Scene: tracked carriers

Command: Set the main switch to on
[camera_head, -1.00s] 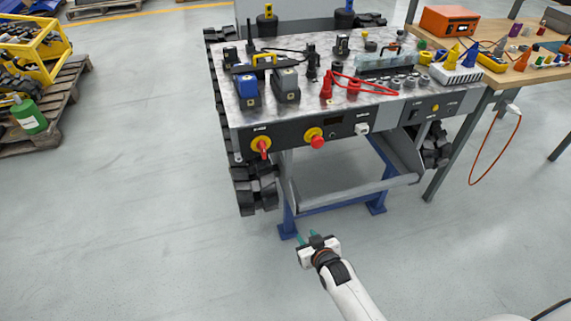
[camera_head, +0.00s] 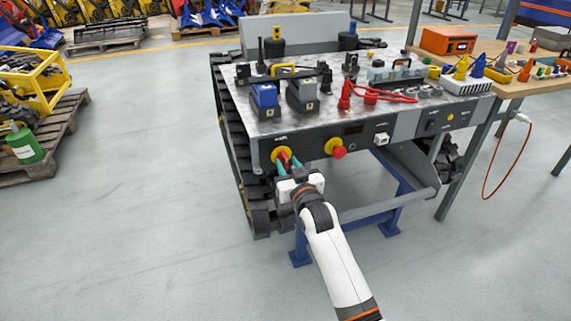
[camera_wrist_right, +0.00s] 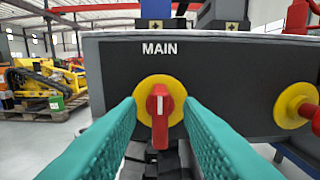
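The main switch is a red rotary handle (camera_wrist_right: 159,112) on a yellow round plate (camera_wrist_right: 147,88), under the label MAIN on the dark front panel. In the right wrist view the handle stands upright with a white mark near its top. In the head view the yellow plate and red handle (camera_head: 282,155) show at the panel's left. My right gripper (camera_wrist_right: 158,118) is open, its two teal fingers on either side of the handle with gaps between. It also shows in the head view (camera_head: 287,165), at the switch. My left gripper is not in view.
A red stop button (camera_head: 338,150) on a yellow base sits right of the switch. The tracked carrier's top (camera_head: 330,122) holds blue and grey battery packs, red cables and other parts. A workbench (camera_head: 530,85) stands at the right.

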